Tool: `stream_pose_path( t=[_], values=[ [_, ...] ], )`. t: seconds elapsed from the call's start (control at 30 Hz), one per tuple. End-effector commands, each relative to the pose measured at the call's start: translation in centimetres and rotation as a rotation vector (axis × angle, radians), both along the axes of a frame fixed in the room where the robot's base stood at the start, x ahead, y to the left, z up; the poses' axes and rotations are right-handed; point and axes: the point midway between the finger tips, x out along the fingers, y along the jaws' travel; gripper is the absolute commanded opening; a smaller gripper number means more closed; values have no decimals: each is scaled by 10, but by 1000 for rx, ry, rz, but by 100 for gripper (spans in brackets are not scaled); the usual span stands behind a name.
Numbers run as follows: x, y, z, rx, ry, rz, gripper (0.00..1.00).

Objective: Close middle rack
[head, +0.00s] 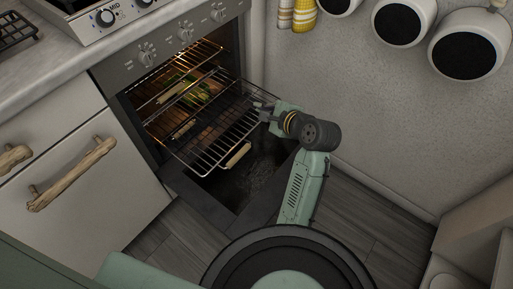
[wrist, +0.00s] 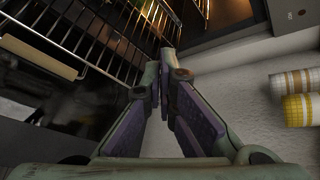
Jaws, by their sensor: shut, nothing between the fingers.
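A wire rack (head: 207,148) with a pale wooden handle (head: 238,155) sticks well out of the open oven, tilting in the picture toward the lower right. The wire and handle (wrist: 40,55) also show at the upper left of the wrist view. Another rack with a wooden handle (head: 171,92) sits deeper inside, above it. I cannot tell for certain whether the pulled-out one is the middle rack. My gripper (head: 261,108) is shut and empty at the right side of the pulled-out rack. In the wrist view its fingertips (wrist: 168,54) meet beside the rack's wires; contact cannot be told.
The oven door (head: 248,184) hangs open below the rack. Green and orange food (head: 203,92) lies inside the lit oven. A cabinet with a driftwood handle (head: 72,174) stands left. A pale wall (head: 375,110) is close on the right, with checked towels (wrist: 300,112).

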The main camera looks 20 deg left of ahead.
Motion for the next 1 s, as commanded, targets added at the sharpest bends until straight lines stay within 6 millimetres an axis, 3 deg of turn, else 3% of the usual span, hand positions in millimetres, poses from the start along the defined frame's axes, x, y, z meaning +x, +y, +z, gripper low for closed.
stream_pose_path(
  t=[0.03,0.1,0.2,0.33,0.57,0.93,1.0],
  values=[
    [-14,-29,-43,47,179,-56,0],
    [-39,-57,-82,111,406,-120,0],
    [-71,-83,-117,183,641,-189,0],
    [-93,-96,-135,228,786,-228,0],
    [-90,-78,-153,232,809,-232,0],
    [-69,-22,-202,229,805,-233,0],
    [-64,-10,-195,229,800,-230,0]
  ],
)
